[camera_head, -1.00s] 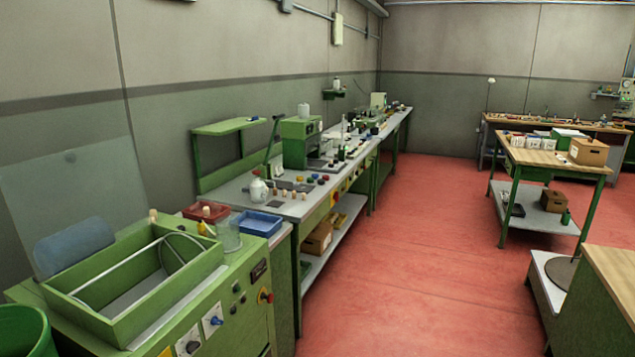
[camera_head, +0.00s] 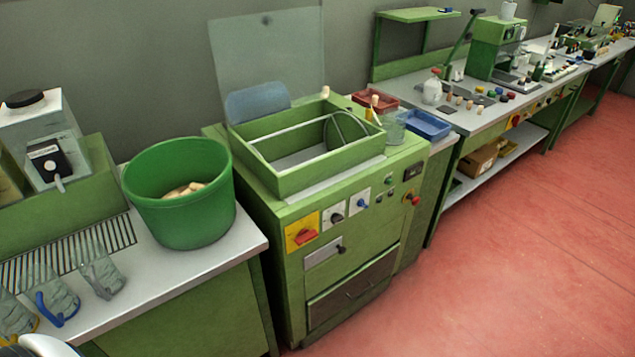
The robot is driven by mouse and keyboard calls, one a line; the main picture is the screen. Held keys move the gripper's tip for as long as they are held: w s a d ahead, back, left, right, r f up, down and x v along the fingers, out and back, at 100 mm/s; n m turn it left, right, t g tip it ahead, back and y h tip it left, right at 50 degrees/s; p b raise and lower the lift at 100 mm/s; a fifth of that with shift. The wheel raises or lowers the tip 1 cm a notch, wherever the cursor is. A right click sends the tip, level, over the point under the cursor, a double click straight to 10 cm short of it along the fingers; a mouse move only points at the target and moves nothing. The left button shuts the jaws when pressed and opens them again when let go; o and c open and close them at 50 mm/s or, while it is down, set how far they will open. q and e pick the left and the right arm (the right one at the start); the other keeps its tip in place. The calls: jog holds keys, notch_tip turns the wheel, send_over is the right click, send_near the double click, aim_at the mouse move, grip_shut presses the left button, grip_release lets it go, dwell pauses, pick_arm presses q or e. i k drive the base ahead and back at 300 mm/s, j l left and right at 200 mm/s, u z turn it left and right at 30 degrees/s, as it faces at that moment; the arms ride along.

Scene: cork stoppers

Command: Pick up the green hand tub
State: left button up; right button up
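The green hand tub (camera_head: 182,215) stands upright on the light-topped bench (camera_head: 205,274) at the left of the head view. It is a round, open tub that tapers a little towards its base. Several pale corks (camera_head: 184,190) lie inside it. Nothing touches its rim. Neither of my grippers shows in the view, so I cannot see whether they are open or shut.
A green machine (camera_head: 350,240) with an open box top stands just right of the tub. Red floor (camera_head: 480,270) at the right is clear.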

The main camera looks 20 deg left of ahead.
aim_at(181, 189)
jog(key=i+u, duration=0.2)
jog(key=u, duration=0.15)
jog(key=i+l+u, duration=0.1)
jog(key=i+u, duration=0.25)
jog(key=i+l+u, duration=0.1)
jog(key=u, duration=0.25)
